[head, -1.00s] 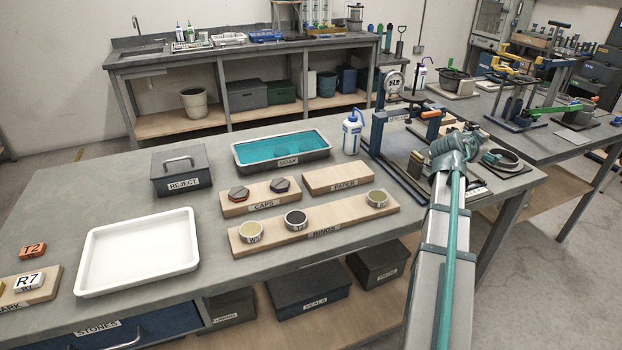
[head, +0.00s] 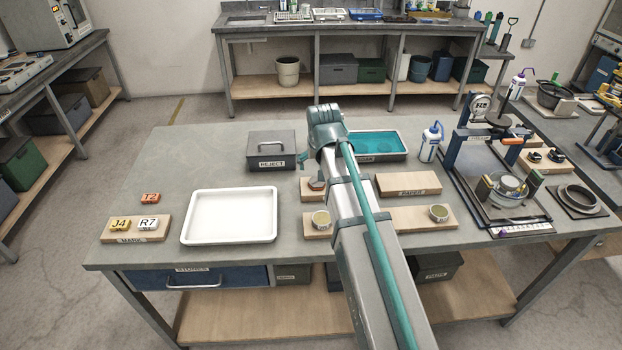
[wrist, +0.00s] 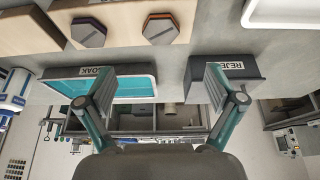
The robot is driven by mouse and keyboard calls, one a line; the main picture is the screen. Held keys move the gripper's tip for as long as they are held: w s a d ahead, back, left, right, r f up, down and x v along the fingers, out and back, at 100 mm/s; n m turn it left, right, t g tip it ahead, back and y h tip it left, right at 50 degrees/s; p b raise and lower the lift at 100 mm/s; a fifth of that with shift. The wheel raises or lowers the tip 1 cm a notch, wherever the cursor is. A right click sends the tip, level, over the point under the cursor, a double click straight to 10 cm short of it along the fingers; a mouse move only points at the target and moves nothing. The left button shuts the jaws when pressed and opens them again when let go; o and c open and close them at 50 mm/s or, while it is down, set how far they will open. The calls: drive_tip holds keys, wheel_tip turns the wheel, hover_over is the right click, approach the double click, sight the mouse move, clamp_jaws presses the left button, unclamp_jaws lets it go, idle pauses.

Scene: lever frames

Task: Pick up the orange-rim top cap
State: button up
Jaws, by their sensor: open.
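The orange-rim top cap (wrist: 161,28) is a dark hexagonal cap with an orange edge. It lies on the wooden caps board (wrist: 125,53), near the top middle of the wrist view. In the head view the cap (head: 316,184) shows just left of my forearm. A purple-rim cap (wrist: 88,32) lies beside it on the same board; my arm hides it in the head view. My gripper (wrist: 160,85) is open and empty, its two fingers spread wide apart. It is clear of the caps and hangs near the soak tray and reject box.
The soak tray (head: 392,141) and grey reject box (head: 271,150) stand behind the caps board. A white tray (head: 230,215) lies to the left. The rings board (head: 400,222) is in front, and the paper board (head: 408,184) is to the right.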

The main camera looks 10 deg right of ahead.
drive_tip(key=p, duration=0.1)
hover_over(318, 183)
drive_tip(key=s, duration=0.2)
drive_tip(key=shift+w+a+f, duration=0.1)
drive_tip(key=shift+f, duration=1.15)
drive_tip(key=shift+a+f, duration=0.1)
drive_tip(key=shift+f, duration=1.15)
drive_tip(key=shift+p+x, duration=1.15)
drive_tip(key=shift+x, duration=1.5)
drive_tip(key=shift+c, duration=0.2)
drive_tip(key=c, duration=1.3)
drive_tip(key=shift+c, duration=0.8)
drive_tip(key=shift+r, duration=0.1)
